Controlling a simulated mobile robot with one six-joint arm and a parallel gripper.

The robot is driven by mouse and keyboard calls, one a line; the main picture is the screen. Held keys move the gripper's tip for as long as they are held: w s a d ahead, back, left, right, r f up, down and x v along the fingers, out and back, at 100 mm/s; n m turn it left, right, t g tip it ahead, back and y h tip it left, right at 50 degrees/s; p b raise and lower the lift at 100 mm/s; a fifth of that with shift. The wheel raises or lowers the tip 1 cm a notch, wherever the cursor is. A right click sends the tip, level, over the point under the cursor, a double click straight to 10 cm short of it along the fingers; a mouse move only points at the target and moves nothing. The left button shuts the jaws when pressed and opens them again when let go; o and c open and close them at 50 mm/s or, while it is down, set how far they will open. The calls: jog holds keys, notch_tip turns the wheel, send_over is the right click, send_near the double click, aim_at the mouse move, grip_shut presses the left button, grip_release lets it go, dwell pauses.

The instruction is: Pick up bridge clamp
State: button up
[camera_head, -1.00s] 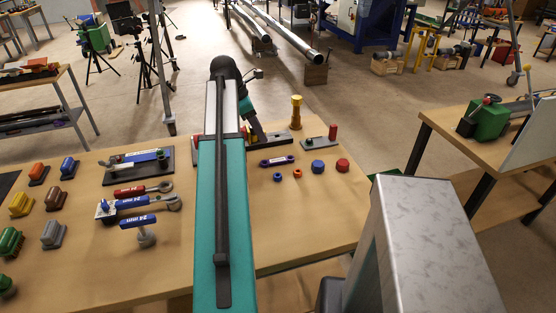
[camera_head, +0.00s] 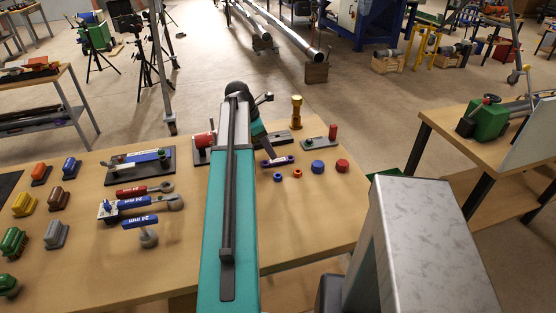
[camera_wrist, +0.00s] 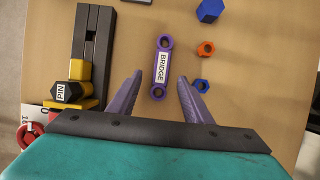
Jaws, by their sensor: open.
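The bridge clamp (camera_wrist: 162,68) is a small purple bar with a ring at each end and a white "BRIDGE" label. It lies on the wooden table, upright in the wrist view, and shows as a purple piece in the head view (camera_head: 284,160). My gripper (camera_wrist: 160,76) is open, with its two purple fingers apart. In the wrist view the clamp's near ring appears between the fingers, with space on both sides. The gripper seems to be above the clamp; its exact height is unclear. In the head view my arm partly hides the table behind it.
A black slotted fixture (camera_wrist: 92,45) and a black-topped "PIN" piece (camera_wrist: 66,92) stand left. Wrenches (camera_head: 140,203) lie farther left. The table between is bare.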

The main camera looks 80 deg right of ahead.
aim_at(277, 160)
jog(key=shift+p+x, duration=0.65)
jog(key=shift+x, duration=0.5)
jog(key=shift+p+x, duration=0.3)
jog(key=shift+x, duration=1.15)
jog(key=shift+a, duration=0.1)
grip_shut()
jog(key=shift+r, duration=0.1)
